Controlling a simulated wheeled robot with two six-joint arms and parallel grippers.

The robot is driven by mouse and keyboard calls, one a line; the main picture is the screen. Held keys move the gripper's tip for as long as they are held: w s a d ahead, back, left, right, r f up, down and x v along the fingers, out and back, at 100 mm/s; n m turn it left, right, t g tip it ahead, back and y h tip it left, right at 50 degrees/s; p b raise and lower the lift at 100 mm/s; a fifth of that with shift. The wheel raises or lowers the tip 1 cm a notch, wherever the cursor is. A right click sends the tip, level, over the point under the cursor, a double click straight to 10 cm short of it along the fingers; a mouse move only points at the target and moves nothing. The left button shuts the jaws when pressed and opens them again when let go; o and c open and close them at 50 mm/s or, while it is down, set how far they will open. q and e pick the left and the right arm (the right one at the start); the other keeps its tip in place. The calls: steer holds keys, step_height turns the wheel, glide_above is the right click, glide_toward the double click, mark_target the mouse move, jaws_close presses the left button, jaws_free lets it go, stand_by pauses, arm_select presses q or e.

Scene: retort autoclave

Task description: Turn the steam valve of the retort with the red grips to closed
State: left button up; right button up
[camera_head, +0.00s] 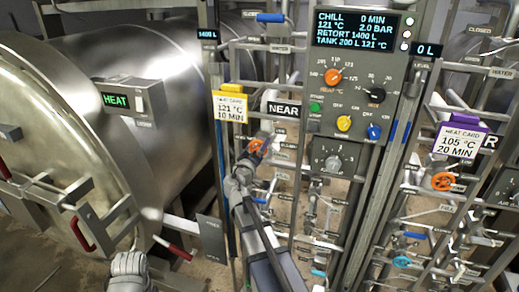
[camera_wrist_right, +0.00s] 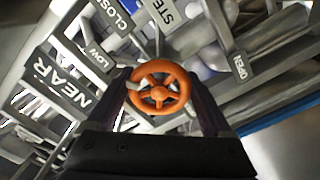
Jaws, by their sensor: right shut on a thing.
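The retort (camera_head: 150,75) is a big steel drum at the left, with a red grip (camera_head: 82,233) on its door and another red grip (camera_head: 178,252) on a lever. Its steam valve is an orange handwheel (camera_wrist_right: 158,88), seen face-on in the right wrist view between plates reading CLOSED (camera_wrist_right: 112,14) and OPEN (camera_wrist_right: 239,66). A partly cut-off STEAM plate (camera_wrist_right: 160,12) is above it. My right gripper (camera_wrist_right: 163,92) is shut on the handwheel, one finger at each side. In the head view, this gripper (camera_head: 262,146) partly hides the wheel.
A control panel (camera_head: 352,105) stands just right of my right gripper. Pipes and a yellow-topped heat card (camera_head: 230,107) crowd its left. Another retort's orange wheel (camera_head: 443,181) and purple-topped card (camera_head: 460,140) are farther right. A NEAR sign (camera_head: 283,110) hangs close above.

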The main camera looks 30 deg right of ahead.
steer(key=m, duration=0.6)
steer(key=shift+f+m, duration=0.1)
steer(key=shift+m, duration=0.2)
stand_by(0.4)
steer(key=o, duration=1.1)
steer(key=shift+o, duration=0.2)
steer(key=shift+a, duration=0.1)
steer(key=v, duration=0.7)
steer(key=shift+s+a, duration=0.2)
steer(key=shift+s, duration=0.05)
